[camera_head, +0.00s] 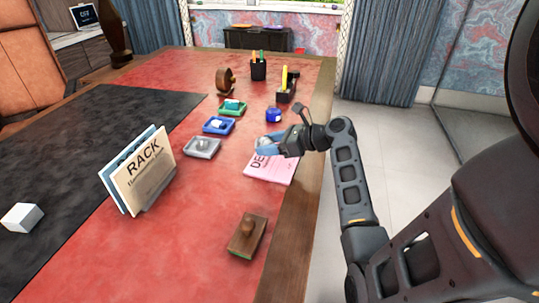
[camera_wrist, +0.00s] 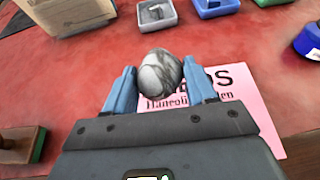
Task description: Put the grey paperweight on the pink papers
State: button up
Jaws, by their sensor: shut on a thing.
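The grey paperweight (camera_wrist: 160,70), a smooth veined stone, sits between the blue fingertips of my gripper (camera_wrist: 158,84). The gripper is shut on it. The pink papers (camera_wrist: 247,92) lie flat on the red desk, partly hidden beneath my gripper and the stone. In the head view my gripper (camera_head: 268,144) is over the far part of the pink papers (camera_head: 270,174), near the desk's right edge. I cannot tell how large the gap is between the stone and the papers.
A grey tray (camera_head: 214,151), a blue tray (camera_head: 230,130) and a green tray (camera_head: 240,110) stand left of and behind the papers. A blue ink pot (camera_head: 273,115) is beyond my gripper. A wooden blotter (camera_head: 246,236) lies nearer, and a letter rack (camera_head: 160,188) stands left.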

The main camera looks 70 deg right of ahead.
aim_at(269, 162)
jog(key=shift+f, duration=1.95)
jog(key=shift+f, duration=0.1)
jog(key=o, duration=1.1)
jog(key=shift+o, duration=0.2)
jog(key=shift+s+r, duration=0.2)
jog(key=v, duration=1.1)
jog(key=shift+s+r, duration=0.15)
jog(key=shift+s, duration=0.15)
